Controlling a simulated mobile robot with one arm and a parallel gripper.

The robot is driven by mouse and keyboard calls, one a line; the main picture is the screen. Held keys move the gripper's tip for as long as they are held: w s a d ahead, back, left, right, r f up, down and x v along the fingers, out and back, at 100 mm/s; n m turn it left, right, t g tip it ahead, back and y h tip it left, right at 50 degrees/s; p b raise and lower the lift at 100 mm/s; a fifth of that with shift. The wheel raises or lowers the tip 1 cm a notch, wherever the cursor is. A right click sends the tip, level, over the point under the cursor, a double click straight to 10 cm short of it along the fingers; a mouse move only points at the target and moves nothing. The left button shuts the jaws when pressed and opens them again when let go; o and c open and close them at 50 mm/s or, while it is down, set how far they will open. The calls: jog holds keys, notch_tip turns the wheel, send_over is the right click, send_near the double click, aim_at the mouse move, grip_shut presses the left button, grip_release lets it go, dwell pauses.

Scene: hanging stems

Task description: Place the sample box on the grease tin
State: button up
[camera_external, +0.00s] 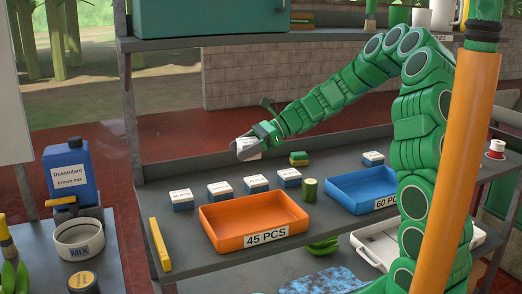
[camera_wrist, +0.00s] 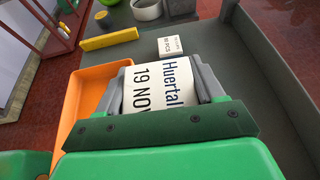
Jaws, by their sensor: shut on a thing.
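My gripper (camera_external: 256,141) is shut on a white box with printed lettering (camera_external: 246,152), which I take as the sample box. It is held in the air above the grey shelf, left of the middle. In the wrist view my gripper (camera_wrist: 166,66) has a finger on each side of the box (camera_wrist: 155,90), whose label reads "Huertal" and "19 NOV". A small round dark tin with a yellowish lid (camera_external: 83,281), likely the grease tin, stands on the left table in front of the MIX bowl. It seems to show in the wrist view (camera_wrist: 102,17). Nothing is on its lid.
An orange tray (camera_external: 250,222) and blue tray (camera_external: 362,188) stand on the shelf with several small white-topped boxes (camera_external: 220,190). A yellow bar (camera_external: 160,245) lies at the shelf's left end. The MIX bowl (camera_external: 80,240) and blue jug (camera_external: 70,175) stand near the tin.

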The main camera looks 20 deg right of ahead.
jog(key=s+a+n+g, duration=0.15)
jog(key=s+a, duration=0.35)
jog(key=a, duration=0.6)
jog(key=s+a+n+g, duration=0.15)
jog(key=s+a, duration=0.35)
jog(key=a, duration=0.6)
jog(key=s+a+n+g+h, duration=0.1)
jog(key=s+a+n+g, duration=0.15)
jog(key=s+a, duration=1.4)
send_over(74, 283)
jog(key=shift+g, duration=0.25)
jog(key=f, duration=0.9)
jog(key=shift+d, duration=0.25)
jog(key=shift+a+f, duration=0.25)
jog(key=shift+f, duration=1.55)
jog(key=shift+f, duration=0.1)
